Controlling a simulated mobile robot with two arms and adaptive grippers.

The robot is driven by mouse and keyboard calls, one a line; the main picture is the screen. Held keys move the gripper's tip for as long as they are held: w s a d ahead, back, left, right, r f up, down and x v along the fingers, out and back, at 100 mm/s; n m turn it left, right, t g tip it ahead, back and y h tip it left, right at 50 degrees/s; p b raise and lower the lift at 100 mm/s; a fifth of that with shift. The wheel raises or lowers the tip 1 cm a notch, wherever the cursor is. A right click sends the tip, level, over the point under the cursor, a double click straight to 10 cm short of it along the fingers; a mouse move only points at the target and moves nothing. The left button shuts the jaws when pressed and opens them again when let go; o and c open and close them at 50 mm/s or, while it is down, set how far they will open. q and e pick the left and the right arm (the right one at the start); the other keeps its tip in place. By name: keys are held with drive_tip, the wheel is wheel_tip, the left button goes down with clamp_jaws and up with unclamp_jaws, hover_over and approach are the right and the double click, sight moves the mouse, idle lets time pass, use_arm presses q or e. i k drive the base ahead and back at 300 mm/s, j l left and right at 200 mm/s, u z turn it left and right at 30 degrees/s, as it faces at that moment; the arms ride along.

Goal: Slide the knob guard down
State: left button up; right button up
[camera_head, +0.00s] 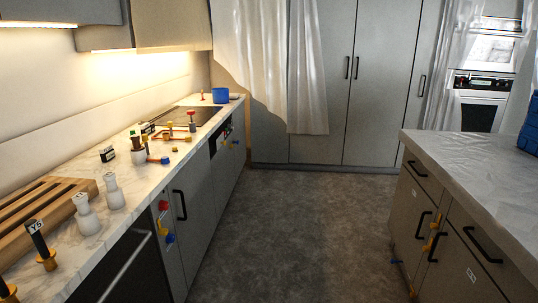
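The dark control panel (220,137) is set in the front of the left counter, below the black cooktop (184,116). Small yellow and blue parts (229,144) sit at the panel's right end. The panel is far off and small, so I cannot tell which part is the knob guard or how it is set. Neither of my grippers is in view.
The left counter (125,185) carries white shakers (86,213), a wooden board (45,205), a blue container (221,96) and several small coloured pieces. A marble-topped island (480,170) stands at right. The grey floor (285,230) between is clear.

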sight(221, 139)
drive_tip(key=i, duration=1.65)
